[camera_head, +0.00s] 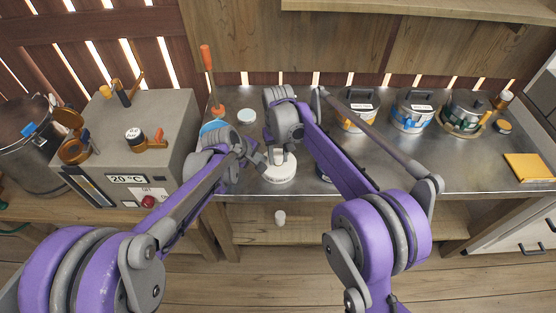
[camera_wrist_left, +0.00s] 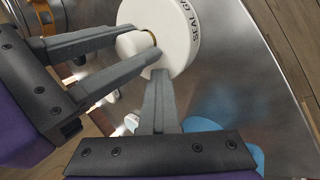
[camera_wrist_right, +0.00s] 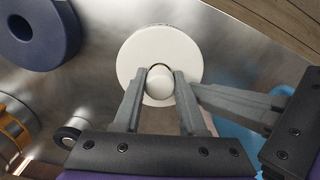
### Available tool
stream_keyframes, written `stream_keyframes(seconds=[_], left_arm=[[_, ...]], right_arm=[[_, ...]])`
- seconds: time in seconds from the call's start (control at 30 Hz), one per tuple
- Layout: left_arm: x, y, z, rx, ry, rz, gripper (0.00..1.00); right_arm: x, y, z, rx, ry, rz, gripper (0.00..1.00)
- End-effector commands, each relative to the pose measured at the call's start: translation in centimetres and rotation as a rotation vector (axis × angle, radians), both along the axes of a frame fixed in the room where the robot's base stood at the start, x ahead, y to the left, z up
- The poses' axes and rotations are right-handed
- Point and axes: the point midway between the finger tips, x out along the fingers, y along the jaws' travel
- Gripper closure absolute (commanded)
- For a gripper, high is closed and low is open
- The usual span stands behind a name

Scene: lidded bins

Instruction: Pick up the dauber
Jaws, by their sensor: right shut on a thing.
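My right gripper (camera_wrist_right: 160,76) is shut on this knob from both sides. My left gripper (camera_wrist_left: 156,76) is beside the pot, at its edge; its fingers look together with nothing between them. I cannot tell whether they touch the pot.
A grey heater box (camera_head: 170,105) stands at the left. An orange-handled tool (camera_head: 206,58) and a white-lidded jar (camera_head: 246,116) are behind my left gripper. Several lidded tins (camera_head: 412,112) line the back right. A dark blue ring (camera_wrist_right: 42,30) lies near the pot.

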Motion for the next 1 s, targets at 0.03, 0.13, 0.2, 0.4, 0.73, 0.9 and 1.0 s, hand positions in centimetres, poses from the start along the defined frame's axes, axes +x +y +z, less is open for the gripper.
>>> stream_keyframes(seconds=[0.03, 0.13, 0.2, 0.4, 0.73, 0.9, 1.0], left_arm=[[0.0, 0.0, -0.1, 0.001, 0.002, -0.001, 1.0], [0.0, 0.0, -0.1, 0.001, 0.002, -0.001, 1.0], [0.0, 0.0, -0.1, 0.001, 0.002, -0.001, 1.0], [0.0, 0.0, -0.1, 0.001, 0.002, -0.001, 1.0], [-0.1, 0.0, -0.1, 0.001, 0.002, -0.001, 1.0], [-0.1, 0.0, -0.1, 0.001, 0.002, -0.001, 1.0], [-0.1, 0.0, -0.1, 0.001, 0.002, -0.001, 1.0]], right_arm=[[0.0, 0.0, 0.0, 0.001, 0.0, 0.0, 1.0], [0.0, 0.0, 0.0, 0.001, 0.0, 0.0, 1.0], [0.0, 0.0, 0.1, 0.001, 0.0, 0.0, 1.0], [0.0, 0.0, 2.1, 0.001, 0.0, 0.001, 1.0], [0.0, 0.0, 8.4, 0.0, 0.0, 0.001, 1.0], [0.0, 0.0, 9.8, 0.0, 0.0, 0.0, 1.0], [0.0, 0.0, 10.1, 0.0, 0.0, 0.0, 1.0]])
